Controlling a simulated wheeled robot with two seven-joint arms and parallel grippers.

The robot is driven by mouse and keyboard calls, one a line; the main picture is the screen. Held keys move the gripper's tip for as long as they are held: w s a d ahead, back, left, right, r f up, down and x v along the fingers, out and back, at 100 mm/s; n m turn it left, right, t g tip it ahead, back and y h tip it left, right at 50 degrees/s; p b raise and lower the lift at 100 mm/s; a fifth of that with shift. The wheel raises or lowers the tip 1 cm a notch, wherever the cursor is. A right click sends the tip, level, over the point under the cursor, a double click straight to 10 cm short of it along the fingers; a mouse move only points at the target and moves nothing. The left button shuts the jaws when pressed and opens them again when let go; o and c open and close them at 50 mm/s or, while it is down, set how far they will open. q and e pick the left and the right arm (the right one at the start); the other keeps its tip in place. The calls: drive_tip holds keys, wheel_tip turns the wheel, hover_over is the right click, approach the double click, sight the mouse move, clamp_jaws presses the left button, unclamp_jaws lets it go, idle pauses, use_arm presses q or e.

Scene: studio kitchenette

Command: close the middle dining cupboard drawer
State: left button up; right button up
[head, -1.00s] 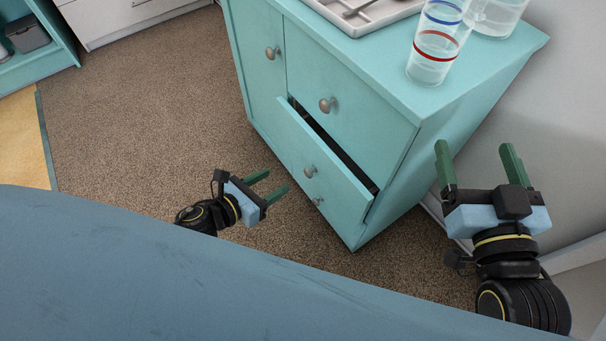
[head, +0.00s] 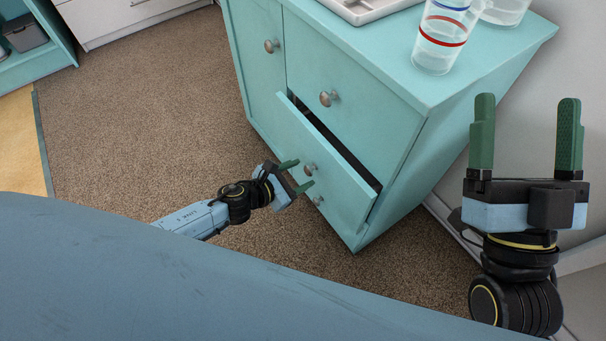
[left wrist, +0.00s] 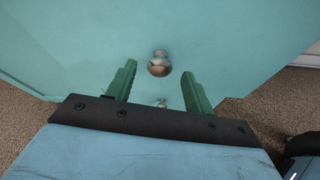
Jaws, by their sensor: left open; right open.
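The teal dining cupboard (head: 408,143) stands at the centre right of the head view. Its middle drawer (head: 328,161) is pulled partly out, with a dark gap along its top edge. My left gripper (head: 299,173) is open at the drawer's front, its green fingertips close to the round metal knob (head: 310,169). In the left wrist view the knob (left wrist: 159,65) sits beyond and between the open fingers (left wrist: 160,82), with nothing held. Whether the fingers touch the drawer front is unclear. My right gripper (head: 526,137) is open and empty, to the right of the cupboard.
A clear cup with red and blue bands (head: 438,50), another clear container (head: 503,10) and a white tray (head: 366,12) stand on the cupboard top. A wall is close on the right. Brown carpet (head: 150,120) lies free to the left.

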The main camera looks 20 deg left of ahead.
use_arm(q)
drive_tip(key=shift+x, duration=0.95)
clamp_jaws()
